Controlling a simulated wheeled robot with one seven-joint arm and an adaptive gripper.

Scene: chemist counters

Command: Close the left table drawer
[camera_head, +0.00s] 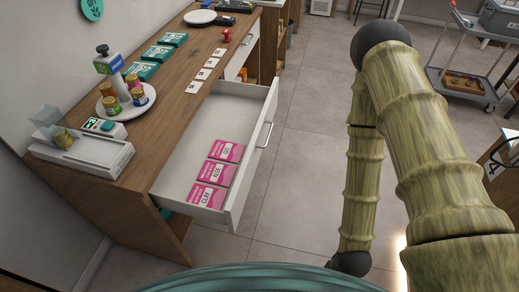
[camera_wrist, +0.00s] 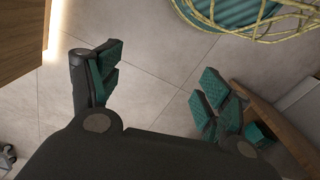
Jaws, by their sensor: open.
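The open white drawer (camera_head: 187,180) sticks out from the wooden counter (camera_head: 135,192) on the left in the head view. Its front panel (camera_head: 252,160) carries a metal handle (camera_head: 265,134). Several pink boxes (camera_head: 217,172) lie inside, towards the near end. A second white drawer front (camera_head: 241,58) farther along the counter looks shut. My gripper (camera_wrist: 155,95) shows in the wrist view, with its green-padded fingers wide apart and only floor between them. In the head view my arm hangs to the right of the drawer, apart from it; the fingers cannot be made out there.
On the counter stand a round white tray with jars (camera_head: 125,100), a white device (camera_head: 85,152), teal boxes (camera_head: 158,53) and small white cards (camera_head: 202,74). A grey cart (camera_head: 465,75) stands at the far right. The floor (camera_head: 300,150) between drawer and arm is clear.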

